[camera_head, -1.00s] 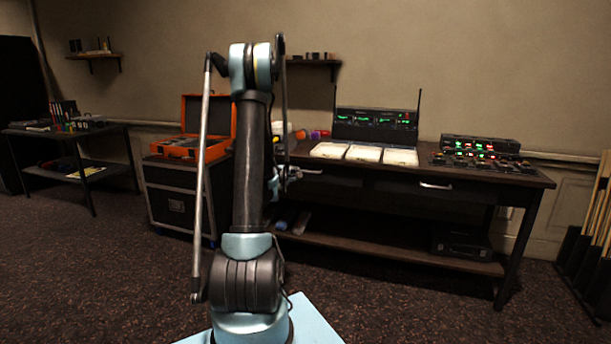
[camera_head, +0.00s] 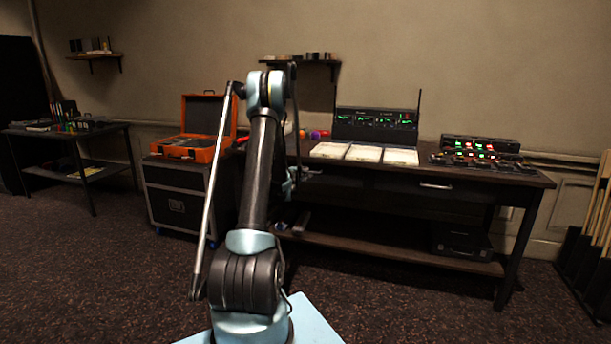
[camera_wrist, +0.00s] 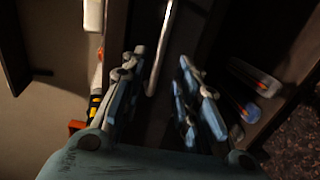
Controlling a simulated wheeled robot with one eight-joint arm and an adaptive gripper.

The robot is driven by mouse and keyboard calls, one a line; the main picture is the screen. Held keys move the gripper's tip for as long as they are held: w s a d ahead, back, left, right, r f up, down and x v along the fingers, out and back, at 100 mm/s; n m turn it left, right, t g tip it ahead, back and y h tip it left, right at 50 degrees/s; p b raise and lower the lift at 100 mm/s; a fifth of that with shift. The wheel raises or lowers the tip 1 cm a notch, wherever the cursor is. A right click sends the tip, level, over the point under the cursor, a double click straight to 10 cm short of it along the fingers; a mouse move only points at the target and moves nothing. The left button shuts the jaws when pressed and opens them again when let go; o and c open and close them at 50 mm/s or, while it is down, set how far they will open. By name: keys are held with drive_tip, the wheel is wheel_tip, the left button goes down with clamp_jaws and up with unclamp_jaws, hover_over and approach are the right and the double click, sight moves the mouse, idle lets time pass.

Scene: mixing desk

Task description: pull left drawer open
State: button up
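The left drawer (camera_head: 345,182) is in the dark desk, under its top. In the head view my arm covers its left part. The drawer looks closed, though its front is dark. In the wrist view its pale bar handle (camera_wrist: 161,48) runs from the top edge down to the space between my fingertips. My gripper (camera_wrist: 160,85) is open, one finger on each side of the handle's line. I cannot tell whether either finger touches it. In the head view my gripper is mostly hidden behind my arm, near the desk's left front.
The right drawer has a silver handle (camera_head: 436,186). White trays (camera_head: 365,153) and a lit console (camera_head: 375,125) stand on the desk. An orange case (camera_head: 208,128) sits open on a black crate (camera_head: 175,195) to the left. The carpet (camera_head: 400,300) before the desk is clear.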

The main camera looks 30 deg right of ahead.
drive_tip(key=x, duration=0.7)
drive_tip(key=shift+a, duration=0.1)
clamp_jaws()
